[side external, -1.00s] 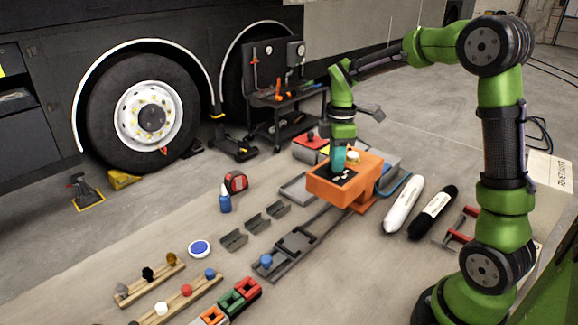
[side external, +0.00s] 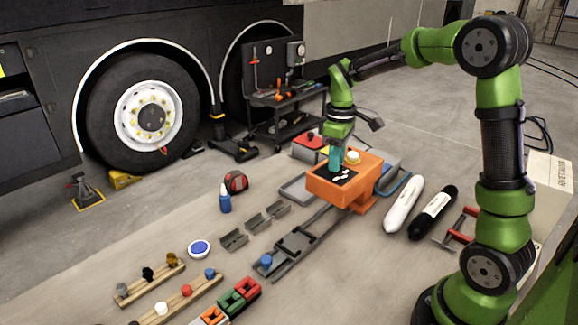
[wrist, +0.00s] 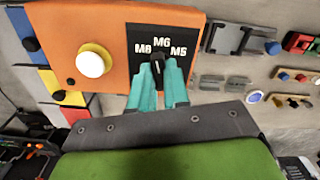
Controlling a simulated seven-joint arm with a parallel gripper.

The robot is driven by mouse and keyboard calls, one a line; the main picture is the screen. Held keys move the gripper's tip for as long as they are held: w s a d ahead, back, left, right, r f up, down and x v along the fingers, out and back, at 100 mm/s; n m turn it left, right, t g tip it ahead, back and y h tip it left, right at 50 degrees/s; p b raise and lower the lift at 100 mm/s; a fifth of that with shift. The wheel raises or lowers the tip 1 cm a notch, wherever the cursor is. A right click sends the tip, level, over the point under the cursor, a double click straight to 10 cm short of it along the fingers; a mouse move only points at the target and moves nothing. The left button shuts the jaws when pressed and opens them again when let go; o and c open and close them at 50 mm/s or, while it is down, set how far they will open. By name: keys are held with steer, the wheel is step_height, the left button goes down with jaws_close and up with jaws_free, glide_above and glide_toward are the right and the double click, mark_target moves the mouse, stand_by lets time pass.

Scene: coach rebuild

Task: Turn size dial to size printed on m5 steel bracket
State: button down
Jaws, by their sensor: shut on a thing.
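The size dial is a small dark knob (wrist: 157,68) with a pale mark, on a black panel (wrist: 183,37) printed M8, M6 and M5. The panel is on an orange box (side external: 322,188). My gripper (wrist: 157,75) is shut on the knob, with a teal finger on each side; it also shows above the box in the side view (side external: 336,160). The pale mark points up the panel, roughly towards M6. Several grey steel brackets (side external: 257,223) lie in a row on the floor; their printing is too small to read, so I cannot tell which is m5.
A round pale button (wrist: 94,61) stands on the box beside the panel. A grey rail (side external: 300,240) runs from the box towards the front. White (side external: 404,204) and black (side external: 433,212) cylinders lie to its right. A blue bottle (side external: 225,200) stands left of the brackets.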

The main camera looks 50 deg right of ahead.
steer(key=m, duration=1.2)
steer(key=shift+m, duration=0.4)
stand_by(0.3)
steer(key=c, duration=1.1)
jaws_free()
step_height(320, 180, up, 17)
